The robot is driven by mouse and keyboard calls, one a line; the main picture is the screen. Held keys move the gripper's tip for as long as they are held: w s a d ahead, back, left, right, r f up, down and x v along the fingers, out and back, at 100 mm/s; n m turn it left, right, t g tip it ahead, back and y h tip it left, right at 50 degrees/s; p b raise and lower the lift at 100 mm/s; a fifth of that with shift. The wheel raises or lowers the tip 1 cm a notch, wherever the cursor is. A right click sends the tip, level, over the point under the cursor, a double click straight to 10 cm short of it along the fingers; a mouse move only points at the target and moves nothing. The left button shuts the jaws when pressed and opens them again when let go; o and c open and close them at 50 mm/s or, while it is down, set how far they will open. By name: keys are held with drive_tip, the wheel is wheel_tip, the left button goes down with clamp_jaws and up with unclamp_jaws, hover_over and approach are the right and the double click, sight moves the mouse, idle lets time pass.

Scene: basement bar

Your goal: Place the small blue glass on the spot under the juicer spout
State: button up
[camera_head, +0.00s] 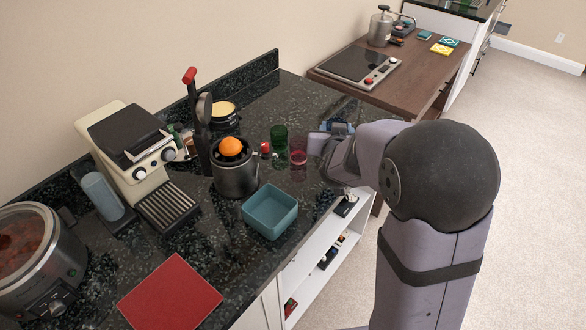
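The juicer (236,180) is a dark cylinder with an orange on top and a tall lever with a red handle, standing mid-counter. My gripper (322,143) is low over the counter, just right of the reddish glass. A bluish shape (340,127) shows at my gripper; I cannot tell whether it is the small blue glass or part of the gripper. My wrist hides the fingertips, so their opening is unclear.
A teal square bowl (270,211) sits in front of the juicer. A coffee machine (130,150), a slow cooker (40,265) and a red mat (170,295) are to the left. A small red-topped item (265,148) stands between juicer and glasses. A wooden table (420,85) is behind.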

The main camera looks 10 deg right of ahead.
drive_tip(key=d+r+h, duration=0.1)
drive_tip(key=d+r, duration=0.3)
drive_tip(key=d, duration=0.2)
drive_tip(key=shift+a+r+n+y, duration=1.6)
drive_tip(key=shift+a+r+y, duration=0.3)
drive_tip(key=shift+r+y, duration=0.5)
drive_tip(key=s+a+f+n+g+y, duration=0.1)
drive_tip(key=s+a+f+n+y, duration=0.1)
drive_tip(key=a, duration=0.5)
drive_tip(key=s+a+f+n+y, duration=0.2)
drive_tip(key=s+a+n+y, duration=0.2)
drive_tip(key=a, duration=0.4)
drive_tip(key=shift+n+g+y+p, duration=0.3)
drive_tip(key=shift+g+y+p, duration=0.1)
drive_tip(key=shift+y, duration=0.2)
drive_tip(key=shift+w+d+f, duration=0.1)
